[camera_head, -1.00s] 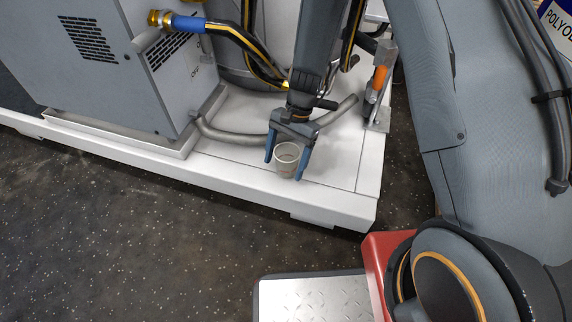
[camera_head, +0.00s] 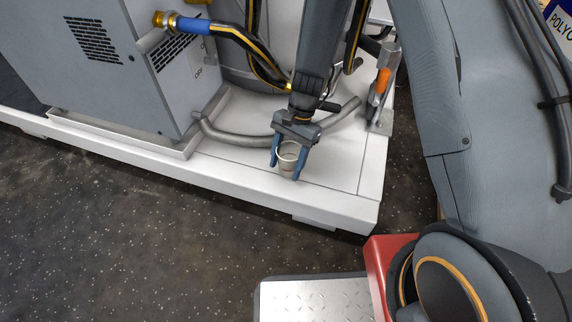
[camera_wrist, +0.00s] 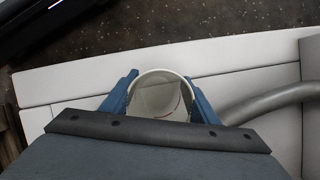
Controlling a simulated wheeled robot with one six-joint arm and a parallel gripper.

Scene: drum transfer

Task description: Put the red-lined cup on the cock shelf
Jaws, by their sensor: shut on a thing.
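A pale cup (camera_head: 288,160) stands upright between the blue fingers of my gripper (camera_head: 287,164), over the white platform (camera_head: 325,202). The fingers press on the cup from both sides. In the wrist view the round cup (camera_wrist: 160,92) is seen from above, between the two fingertips of my gripper (camera_wrist: 160,84), with its open mouth showing. The cock shelf cannot be made out.
A grey cabinet (camera_head: 118,75) stands on the platform at the left. A clamp with an orange handle (camera_head: 381,81) is at the right. Dark floor (camera_head: 130,230) lies clear in front.

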